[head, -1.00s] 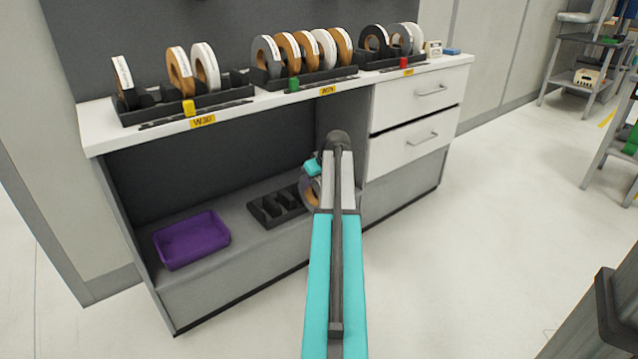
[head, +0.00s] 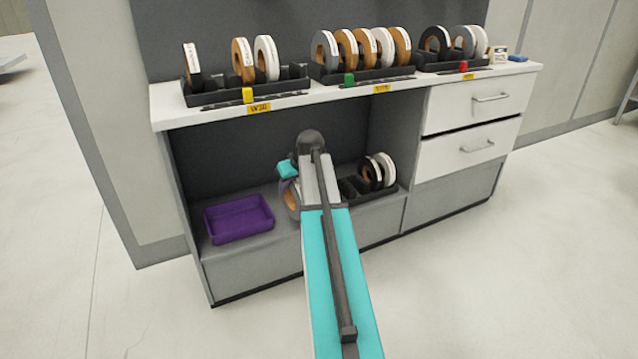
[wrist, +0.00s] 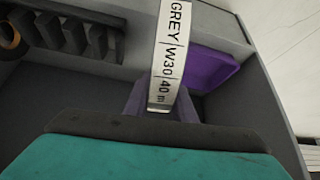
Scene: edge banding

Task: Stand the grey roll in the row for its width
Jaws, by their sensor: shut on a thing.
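The grey roll (head: 290,197) is held upright by my gripper (head: 288,176), in front of the open lower shelf. Its brown core shows in the head view. In the wrist view its white label (wrist: 170,55) reads GREY, W30, 40 m, and the gripper (wrist: 160,103) is shut on it. My arm hides part of the roll in the head view. The W30 row is the left black rack (head: 248,98) on the counter, with a yellow marker and a W30 tag (head: 259,107). It holds a black, a brown and a white roll, with gaps after the black one and at the right end.
The middle rack (head: 365,75) is crowded with rolls and has a green marker. The right rack (head: 450,65) has a red marker. A purple tray (head: 238,219) and a lower rack with black and white rolls (head: 378,170) stand on the lower shelf.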

